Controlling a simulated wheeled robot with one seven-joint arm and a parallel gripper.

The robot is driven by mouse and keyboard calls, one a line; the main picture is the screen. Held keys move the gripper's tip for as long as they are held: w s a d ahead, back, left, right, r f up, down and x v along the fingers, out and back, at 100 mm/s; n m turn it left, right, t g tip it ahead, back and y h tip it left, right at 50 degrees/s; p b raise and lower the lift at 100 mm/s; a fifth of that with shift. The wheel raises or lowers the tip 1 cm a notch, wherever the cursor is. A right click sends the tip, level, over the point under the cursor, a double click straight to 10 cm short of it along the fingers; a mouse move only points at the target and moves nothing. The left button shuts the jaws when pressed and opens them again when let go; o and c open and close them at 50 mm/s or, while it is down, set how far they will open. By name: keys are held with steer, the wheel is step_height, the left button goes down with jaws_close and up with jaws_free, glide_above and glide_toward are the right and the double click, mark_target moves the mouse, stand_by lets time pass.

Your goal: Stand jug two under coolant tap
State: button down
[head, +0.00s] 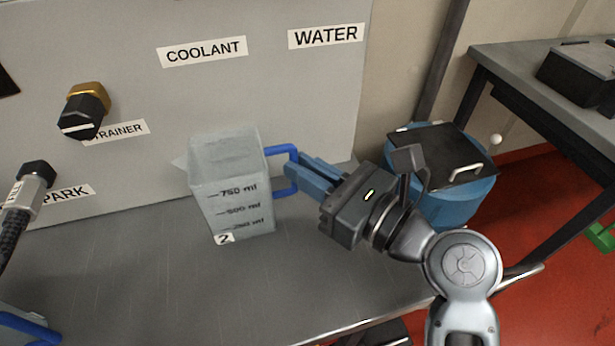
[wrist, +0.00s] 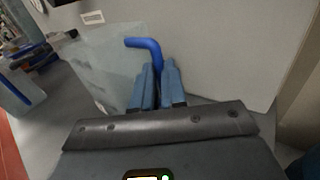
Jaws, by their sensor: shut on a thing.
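Jug two (head: 232,185) is a clear square jug with volume marks, a "2" label and a blue handle. It is upright on or just above the grey bench, in front of the grey panel; I cannot tell if its base touches. It also shows in the wrist view (wrist: 105,65). My gripper (head: 293,170) comes from the right and is shut on the blue handle, which passes between the fingers in the wrist view (wrist: 155,85). The COOLANT label (head: 204,51) is on the panel above the jug. The coolant tap itself is not visible in the head view.
A WATER label (head: 326,36) is to the right of COOLANT. A black knob with a gold collar (head: 86,110) and a hose connector (head: 32,185) stick out at left. A blue bin with a black lid (head: 450,165) stands right of the bench. Another blue handle (head: 28,326) shows at bottom left.

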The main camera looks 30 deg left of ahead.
steer(key=shift+f, duration=0.85)
steer(key=c, duration=1.2)
jaws_free()
steer(key=shift+d, duration=0.25)
steer(key=d, duration=0.3)
steer(key=s+d, duration=0.1)
steer(key=d, duration=0.7)
steer(key=shift+s+d, duration=0.2)
steer(key=shift+s, duration=0.05)
